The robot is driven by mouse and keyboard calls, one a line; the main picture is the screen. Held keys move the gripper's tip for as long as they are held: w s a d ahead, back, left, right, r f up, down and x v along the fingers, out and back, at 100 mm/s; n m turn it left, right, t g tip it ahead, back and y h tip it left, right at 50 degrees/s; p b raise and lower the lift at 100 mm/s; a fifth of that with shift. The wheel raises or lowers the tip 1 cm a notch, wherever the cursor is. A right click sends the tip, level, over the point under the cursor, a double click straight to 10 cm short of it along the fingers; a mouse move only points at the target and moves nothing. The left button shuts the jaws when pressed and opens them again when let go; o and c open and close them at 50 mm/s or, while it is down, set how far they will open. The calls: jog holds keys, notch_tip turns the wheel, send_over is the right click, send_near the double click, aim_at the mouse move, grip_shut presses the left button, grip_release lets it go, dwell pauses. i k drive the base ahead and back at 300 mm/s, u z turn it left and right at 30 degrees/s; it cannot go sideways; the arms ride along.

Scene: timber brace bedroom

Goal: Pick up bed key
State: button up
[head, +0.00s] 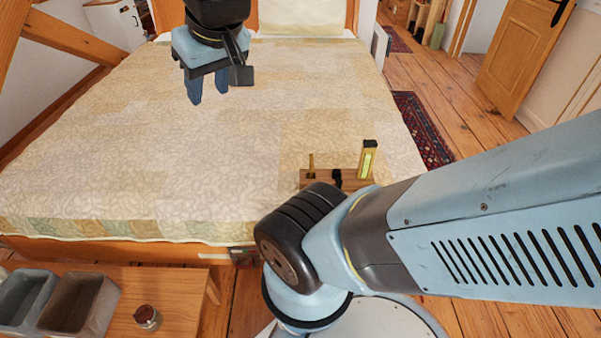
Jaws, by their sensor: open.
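My gripper (208,92) is open and empty, its two blue fingers pointing down above the far left part of the bed. A wooden rack (311,180) rests near the bed's front right edge. It holds a small thin brass-coloured piece (311,165), a black piece (337,179) and a taller yellow piece with a dark top (367,160). I cannot tell for sure which of these is the bed key. The gripper is well apart from the rack, farther back and to the left. My arm hides the rack's lower right part.
The bed (130,140) has a pale patterned cover with wide clear room. A wooden bench (185,295) in front carries grey bins (85,300) and a small jar (147,317). A sloping timber brace (75,40) stands at the left. A dark red rug (425,130) lies right of the bed.

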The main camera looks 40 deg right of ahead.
aim_at(336, 174)
jog(key=u, duration=0.5)
jog(key=k, duration=2.4)
jog(key=z, duration=0.85)
jog(key=i, duration=1)
jog(key=u, duration=0.05)
